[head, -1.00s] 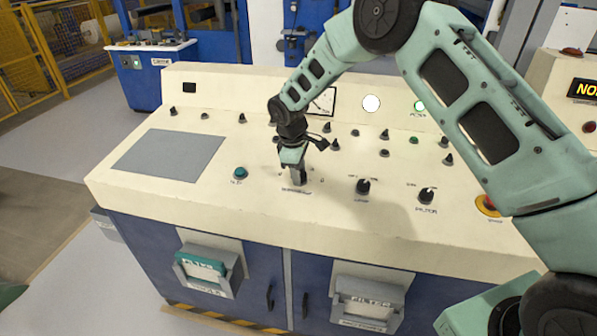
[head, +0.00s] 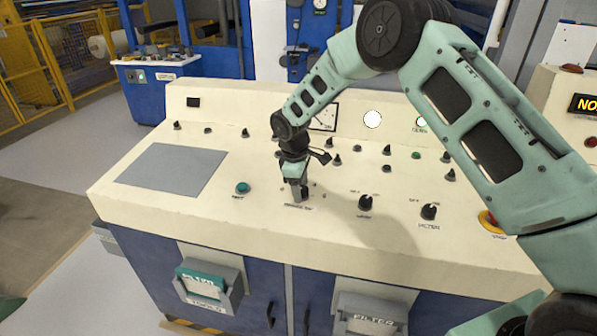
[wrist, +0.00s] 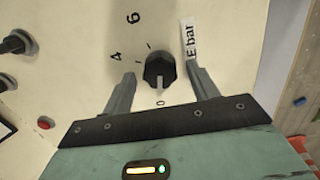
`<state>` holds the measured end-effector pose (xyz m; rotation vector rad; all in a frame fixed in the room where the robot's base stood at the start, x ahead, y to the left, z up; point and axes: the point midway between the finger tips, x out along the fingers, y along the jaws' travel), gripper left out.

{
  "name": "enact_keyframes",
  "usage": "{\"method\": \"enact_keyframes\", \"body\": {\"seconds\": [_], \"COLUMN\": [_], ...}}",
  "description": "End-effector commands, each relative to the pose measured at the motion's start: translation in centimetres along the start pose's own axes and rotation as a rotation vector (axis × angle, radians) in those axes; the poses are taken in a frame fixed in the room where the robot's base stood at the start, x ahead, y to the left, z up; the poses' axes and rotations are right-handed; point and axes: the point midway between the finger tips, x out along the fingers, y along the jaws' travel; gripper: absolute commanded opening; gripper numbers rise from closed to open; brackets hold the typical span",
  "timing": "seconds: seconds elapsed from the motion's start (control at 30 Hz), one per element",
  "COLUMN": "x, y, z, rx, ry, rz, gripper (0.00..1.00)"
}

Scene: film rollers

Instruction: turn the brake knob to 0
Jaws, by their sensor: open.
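The brake knob (wrist: 159,70) is a black round knob on the cream panel, with a printed scale showing 4, 6 and 0. Its pale pointer stripe faces down in the wrist view, toward the 0 mark. A label partly reading "E bar" (wrist: 191,42) is beside it. My gripper (wrist: 161,72) is open, with one finger on each side of the knob and a visible gap on both sides. In the head view my gripper (head: 299,190) points down at the panel and largely hides the knob.
Two black knobs (head: 365,203) and (head: 428,212) stand to the right on the console (head: 250,215). A teal button (head: 242,188) is to the left. Small switches line the back.

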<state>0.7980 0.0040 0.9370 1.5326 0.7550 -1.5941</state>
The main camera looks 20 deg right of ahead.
Motion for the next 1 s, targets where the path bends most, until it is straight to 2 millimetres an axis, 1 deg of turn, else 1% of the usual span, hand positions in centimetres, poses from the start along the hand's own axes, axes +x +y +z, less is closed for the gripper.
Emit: {"method": "enact_keyframes", "body": {"seconds": [0.17, 0.5, 0.7, 0.83, 1.0], "x": [-2.5, -10.4, -14.4, -16.1, -17.0], "y": [0.1, 0.1, 0.0, 0.0, 0.0], "z": [-0.1, -0.1, -0.1, -0.1, 0.0], "rx": [0.0, 0.0, -0.001, -0.001, -0.001], "ry": [0.005, 0.004, 0.003, 0.003, 0.001], "rz": [0.003, 0.004, 0.003, 0.003, 0.0], "gripper": [0.59, 0.59, 0.59, 0.59, 0.59]}}
